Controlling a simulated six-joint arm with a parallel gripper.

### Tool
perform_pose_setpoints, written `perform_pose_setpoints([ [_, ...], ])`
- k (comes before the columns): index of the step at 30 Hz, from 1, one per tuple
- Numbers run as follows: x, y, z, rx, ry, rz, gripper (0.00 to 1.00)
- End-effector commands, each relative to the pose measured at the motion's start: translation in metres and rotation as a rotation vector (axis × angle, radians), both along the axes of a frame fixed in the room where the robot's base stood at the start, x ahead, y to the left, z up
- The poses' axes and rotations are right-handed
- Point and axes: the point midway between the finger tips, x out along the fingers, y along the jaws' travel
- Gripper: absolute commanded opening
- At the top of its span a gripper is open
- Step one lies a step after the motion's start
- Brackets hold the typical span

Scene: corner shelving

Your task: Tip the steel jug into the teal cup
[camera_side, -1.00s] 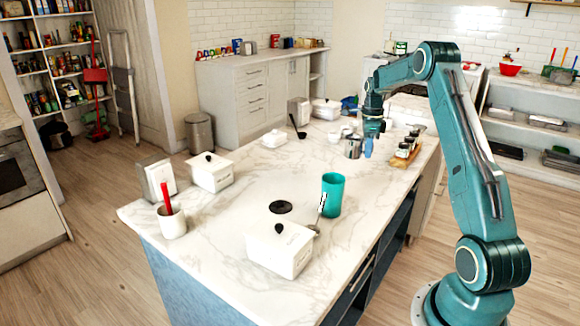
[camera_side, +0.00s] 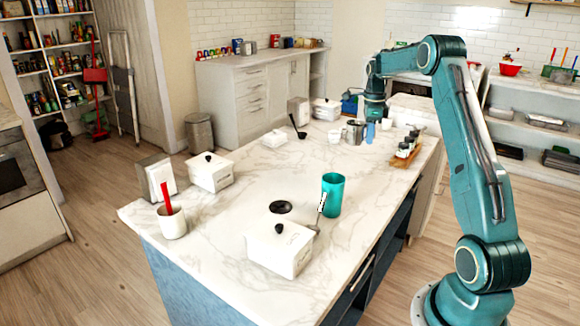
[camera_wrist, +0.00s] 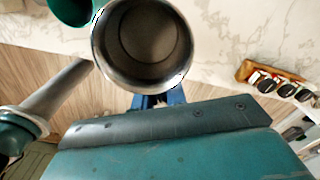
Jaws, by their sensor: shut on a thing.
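The steel jug (camera_side: 354,133) is at the far end of the island. In the wrist view it shows from above, its round mouth (camera_wrist: 143,42) facing the camera; the inside looks dark and empty. My gripper (camera_side: 370,132) is shut on the jug, its blue fingers (camera_wrist: 163,99) at the jug's near side in the wrist view. The jug looks upright and raised off the marble. The teal cup (camera_side: 332,194) stands upright on the island, nearer the side camera and well apart from the jug. A teal edge at the top left of the wrist view (camera_wrist: 70,8) looks like the cup.
A white lidded box (camera_side: 279,252) and a utensil (camera_side: 320,207) lie close to the teal cup. A wooden tray of small jars (camera_side: 405,152) is right of the jug. Marble between jug and cup is mostly clear.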

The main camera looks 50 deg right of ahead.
Motion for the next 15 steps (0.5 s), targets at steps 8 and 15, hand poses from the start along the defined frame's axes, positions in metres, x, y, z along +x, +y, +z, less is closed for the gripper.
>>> perform_pose_setpoints([
  [8,0.003,0.002,0.000,-0.001,0.000,0.050,0.00],
  [15,0.015,0.010,-0.003,0.000,0.000,0.234,0.00],
])
